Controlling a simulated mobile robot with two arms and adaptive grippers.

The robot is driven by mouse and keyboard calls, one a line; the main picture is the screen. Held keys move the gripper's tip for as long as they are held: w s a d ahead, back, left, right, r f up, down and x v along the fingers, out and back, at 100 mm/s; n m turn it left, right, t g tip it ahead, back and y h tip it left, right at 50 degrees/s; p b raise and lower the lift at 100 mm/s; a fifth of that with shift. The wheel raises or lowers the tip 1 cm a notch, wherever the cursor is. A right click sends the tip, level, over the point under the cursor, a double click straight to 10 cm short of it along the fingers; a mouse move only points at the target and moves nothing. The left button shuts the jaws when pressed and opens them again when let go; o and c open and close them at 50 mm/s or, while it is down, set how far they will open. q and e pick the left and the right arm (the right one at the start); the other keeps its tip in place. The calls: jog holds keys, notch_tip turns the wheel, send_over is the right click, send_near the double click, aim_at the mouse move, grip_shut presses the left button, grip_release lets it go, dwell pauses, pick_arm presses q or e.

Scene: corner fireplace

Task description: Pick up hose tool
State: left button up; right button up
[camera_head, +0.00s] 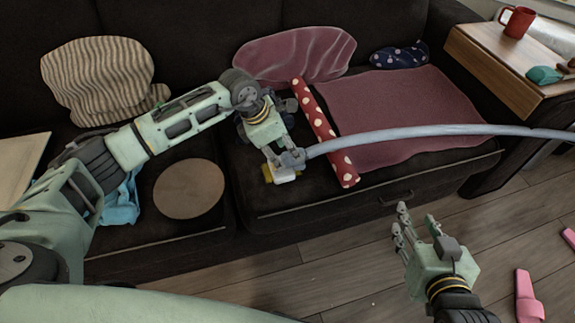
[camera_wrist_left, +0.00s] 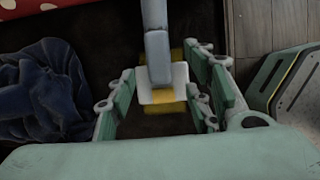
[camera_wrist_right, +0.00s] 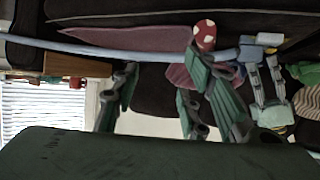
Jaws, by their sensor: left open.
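The hose tool has a white and yellow head (camera_head: 284,176) at the end of a long pale blue-grey hose (camera_head: 430,132). The head is at the front of the dark sofa seat, and the hose runs off to the right edge. My left gripper (camera_head: 282,163) is open around the tool. In the left wrist view the tool (camera_wrist_left: 160,72) lies between the spread fingers (camera_wrist_left: 158,105), with gaps visible on both sides. My right gripper (camera_head: 412,222) is open and empty, above the floor in front of the sofa. The hose also crosses the right wrist view (camera_wrist_right: 110,50).
A red polka-dot roll (camera_head: 322,130) lies under the hose beside a maroon cloth (camera_head: 410,105). A round brown disc (camera_head: 189,188) and cushions are on the sofa (camera_head: 190,35). A wooden side table (camera_head: 490,60) holds a red mug (camera_head: 517,22). Pink slippers (camera_head: 528,297) lie on the floor.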

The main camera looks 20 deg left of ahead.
aim_at(287, 154)
pick_arm(q)
jog(key=x, duration=0.3)
jog(key=shift+b, duration=0.3)
pick_arm(e)
jog(key=r, duration=0.1)
jog(key=w+r+t, duration=0.1)
jog(key=r, duration=0.1)
jog(key=w+a+r+t, duration=0.1)
jog(key=shift+w+a+r+y, duration=0.1)
jog(key=shift+r+y, duration=0.05)
jog(key=shift+y, duration=0.25)
